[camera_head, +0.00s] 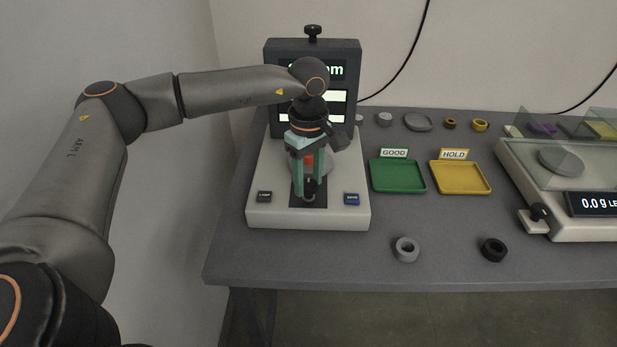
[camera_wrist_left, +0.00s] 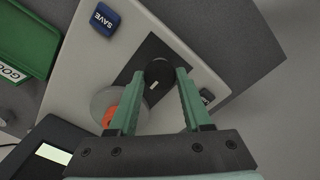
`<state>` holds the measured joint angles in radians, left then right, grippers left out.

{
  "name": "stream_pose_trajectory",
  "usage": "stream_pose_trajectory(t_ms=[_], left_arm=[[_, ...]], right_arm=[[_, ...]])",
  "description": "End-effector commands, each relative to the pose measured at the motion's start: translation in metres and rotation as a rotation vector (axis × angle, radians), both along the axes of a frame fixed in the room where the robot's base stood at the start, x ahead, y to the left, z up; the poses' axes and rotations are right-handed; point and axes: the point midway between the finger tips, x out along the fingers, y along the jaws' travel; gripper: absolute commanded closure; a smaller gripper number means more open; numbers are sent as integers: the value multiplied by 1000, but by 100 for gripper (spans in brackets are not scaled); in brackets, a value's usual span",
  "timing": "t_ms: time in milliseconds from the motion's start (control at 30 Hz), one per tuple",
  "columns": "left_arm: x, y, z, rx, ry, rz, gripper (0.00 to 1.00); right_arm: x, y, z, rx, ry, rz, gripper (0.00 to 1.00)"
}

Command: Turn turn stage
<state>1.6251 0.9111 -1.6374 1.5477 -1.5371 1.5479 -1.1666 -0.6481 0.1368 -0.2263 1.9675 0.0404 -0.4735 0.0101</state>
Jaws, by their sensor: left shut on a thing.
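The measuring instrument (camera_head: 265,215) has a pale base and an upright display at its back. My left gripper (camera_head: 308,186) reaches down over the dark strip on its base. In the left wrist view my left gripper (camera_wrist_left: 158,85) is shut on a black round knob (camera_wrist_left: 159,72) with a white mark. Beside the knob is the round grey stage (camera_wrist_left: 100,101), with an orange-red piece (camera_wrist_left: 109,116) on it, partly hidden by a finger. In the head view the gripper covers most of the stage. My right gripper is not in view.
A dark blue SAVE button (camera_head: 352,198) and another dark button (camera_head: 264,196) sit on the base. A green GOOD tray (camera_head: 398,190) and yellow HOLD tray (camera_head: 463,190) stand to the right, then a scale (camera_head: 585,235). Grey (camera_head: 406,249) and black (camera_head: 493,249) rings lie in front.

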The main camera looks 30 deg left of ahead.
Motion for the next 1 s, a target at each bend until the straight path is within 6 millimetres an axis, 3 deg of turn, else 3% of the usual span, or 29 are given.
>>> stream_pose_trajectory(t_ms=[367,1000], left_arm=[[0,-1,0,-2,1,149,100],[0,-1,1,-1,1,728,100]], right_arm=[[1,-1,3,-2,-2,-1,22],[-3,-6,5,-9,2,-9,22]])
